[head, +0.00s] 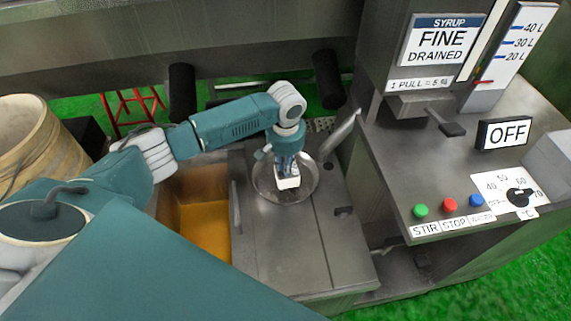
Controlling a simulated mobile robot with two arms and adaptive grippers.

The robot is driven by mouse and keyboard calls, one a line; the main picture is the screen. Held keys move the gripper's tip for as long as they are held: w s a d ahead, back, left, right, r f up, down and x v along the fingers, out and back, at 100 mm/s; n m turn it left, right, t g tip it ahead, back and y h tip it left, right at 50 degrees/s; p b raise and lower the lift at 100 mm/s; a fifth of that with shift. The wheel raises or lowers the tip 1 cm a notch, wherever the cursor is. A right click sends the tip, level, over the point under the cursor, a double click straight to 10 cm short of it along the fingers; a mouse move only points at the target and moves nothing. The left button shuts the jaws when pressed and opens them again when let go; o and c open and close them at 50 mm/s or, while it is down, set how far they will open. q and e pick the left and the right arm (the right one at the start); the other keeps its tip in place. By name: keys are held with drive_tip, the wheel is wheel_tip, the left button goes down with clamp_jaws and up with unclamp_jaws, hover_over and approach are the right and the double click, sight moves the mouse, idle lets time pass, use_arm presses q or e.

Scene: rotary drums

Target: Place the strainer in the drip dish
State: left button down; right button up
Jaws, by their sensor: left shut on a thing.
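My left gripper (288,178) reaches down over a round, shiny metal dish-shaped piece (263,187) on the steel counter. The gripper is shut, and its fingers hide the middle of the round piece. My right gripper is not in view.
An open trough (205,225) with amber liquid lies left of the round piece. A control panel (470,205) with coloured buttons, a dial and an OFF sign (503,133) stands to the right. The counter (290,250) in front is clear. A wooden drum (35,145) stands far left.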

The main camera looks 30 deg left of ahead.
use_arm(q)
drive_tip(key=c, duration=1.7)
unclamp_jaws()
drive_tip(key=shift+f, duration=0.1)
drive_tip(key=shift+o, duration=0.2)
wheel_tip(320, 180, up, 12)
drive_tip(key=s+b, duration=0.1)
drive_tip(key=shift+d, duration=0.3)
